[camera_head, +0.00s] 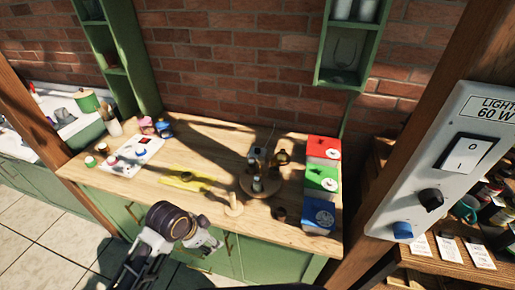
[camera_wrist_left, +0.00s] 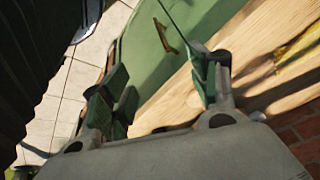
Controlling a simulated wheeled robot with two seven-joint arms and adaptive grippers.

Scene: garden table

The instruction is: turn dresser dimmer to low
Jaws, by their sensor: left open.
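The green dresser has a wooden top (camera_head: 215,150). Two boards with controls lie on it: a white panel (camera_head: 128,158) with small red and blue parts at the left, and a yellow plate (camera_head: 185,177) with a dark round part. No label names the dresser dimmer. My left gripper (camera_head: 208,243) is in front of the dresser's front edge, open and empty; its fingers also show in the left wrist view (camera_wrist_left: 160,95). My right gripper is not visible.
A round wooden stand (camera_head: 260,186) with small bottles and a wooden peg (camera_head: 233,206) are on the dresser. Red, green and blue boxes (camera_head: 321,180) line its right end. A shelf with cups and price cards is at far right. Tiled floor (camera_head: 50,240) is clear.

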